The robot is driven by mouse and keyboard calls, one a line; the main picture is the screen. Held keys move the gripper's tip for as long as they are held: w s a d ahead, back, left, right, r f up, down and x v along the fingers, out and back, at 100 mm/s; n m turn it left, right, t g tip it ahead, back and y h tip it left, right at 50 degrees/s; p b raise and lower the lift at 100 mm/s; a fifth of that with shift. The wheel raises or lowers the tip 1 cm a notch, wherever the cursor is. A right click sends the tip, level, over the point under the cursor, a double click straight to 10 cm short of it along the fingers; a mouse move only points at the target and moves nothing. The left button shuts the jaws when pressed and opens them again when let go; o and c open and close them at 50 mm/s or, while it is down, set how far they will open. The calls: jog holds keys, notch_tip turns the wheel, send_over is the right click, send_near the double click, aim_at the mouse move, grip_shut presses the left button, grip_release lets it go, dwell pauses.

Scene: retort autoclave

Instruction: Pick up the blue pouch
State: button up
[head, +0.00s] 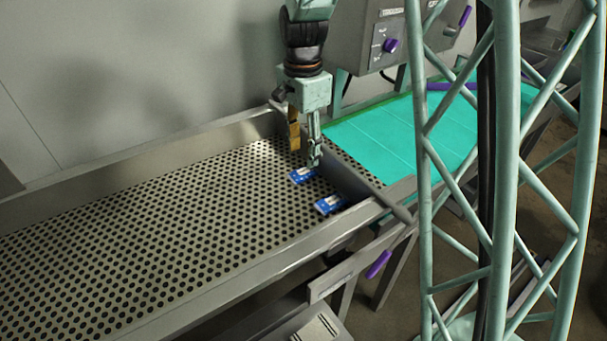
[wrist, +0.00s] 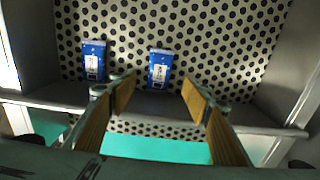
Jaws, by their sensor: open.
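Two blue pouches with white labels lie flat on the perforated metal tray. In the head view one blue pouch (head: 303,175) is just below my gripper (head: 304,155), and the other blue pouch (head: 330,204) is nearer the front edge. In the wrist view one pouch (wrist: 160,69) lies ahead of my gripper (wrist: 158,84), roughly between the fingertips in the picture. The second pouch (wrist: 94,60) is to the left, outside the fingers. My gripper is open with nothing between its fingers, and it appears to be above the tray.
The perforated tray (head: 150,225) has raised metal side walls and is otherwise clear to the left. A metal divider (head: 345,178) separates it from a turquoise conveyor belt (head: 400,135). A grey control box (head: 365,40) stands behind the belt.

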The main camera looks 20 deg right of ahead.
aim_at(303, 171)
jog(key=shift+f, duration=0.9)
jog(key=shift+f, duration=0.15)
jog(key=shift+f, duration=2.45)
jog(key=c, duration=0.9)
